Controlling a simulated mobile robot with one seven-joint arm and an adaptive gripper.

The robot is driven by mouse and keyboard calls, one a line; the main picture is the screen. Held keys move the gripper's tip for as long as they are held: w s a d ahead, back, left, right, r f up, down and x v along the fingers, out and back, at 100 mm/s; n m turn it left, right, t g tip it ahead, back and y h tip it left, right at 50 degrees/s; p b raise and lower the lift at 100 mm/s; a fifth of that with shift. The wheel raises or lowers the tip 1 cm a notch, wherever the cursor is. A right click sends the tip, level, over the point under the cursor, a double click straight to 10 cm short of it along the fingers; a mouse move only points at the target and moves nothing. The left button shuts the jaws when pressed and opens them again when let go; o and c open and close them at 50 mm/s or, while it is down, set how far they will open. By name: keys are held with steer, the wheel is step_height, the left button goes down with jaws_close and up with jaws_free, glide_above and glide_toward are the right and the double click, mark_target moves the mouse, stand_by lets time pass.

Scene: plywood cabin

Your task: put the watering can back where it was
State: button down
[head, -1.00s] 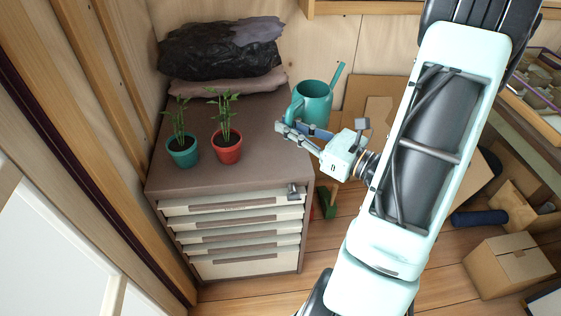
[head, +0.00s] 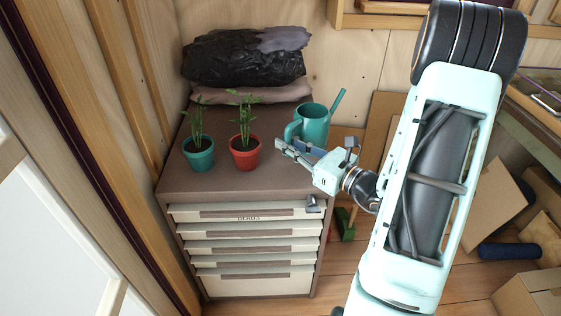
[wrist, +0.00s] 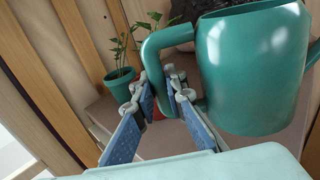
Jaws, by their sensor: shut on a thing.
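The teal watering can (head: 314,127), with its spout up to the right, shows at the right edge of the cabinet top in the head view. My gripper (head: 290,146) is shut on its handle. In the wrist view the handle (wrist: 152,50) passes between the fingertips and the can's body (wrist: 255,70) fills the upper right. The can looks roughly upright, slightly tilted in the wrist view. Its base is partly hidden behind my gripper in the head view, so I cannot tell whether it touches the cabinet top (head: 210,183).
A plant in a teal pot (head: 199,160) and one in a red pot (head: 244,158) stand left of my gripper. A black bag (head: 240,62) on a paler bag (head: 250,94) lies at the back. The cabinet top's front is clear. Cardboard boxes (head: 490,190) stand at right.

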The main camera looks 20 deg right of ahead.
steer(key=w+f, duration=0.1)
steer(key=w+a+f, duration=0.1)
steer(key=f, duration=0.1)
steer(key=shift+w+a+f+b, duration=0.1)
steer(key=shift+w+a+b, duration=0.05)
steer(key=shift+w+b, duration=0.15)
steer(key=shift+f+b, duration=0.4)
steer(key=shift+f, duration=1.1)
steer(key=shift+f, duration=0.2)
steer(key=c, duration=2)
jaws_free()
steer(key=shift+o, duration=0.2)
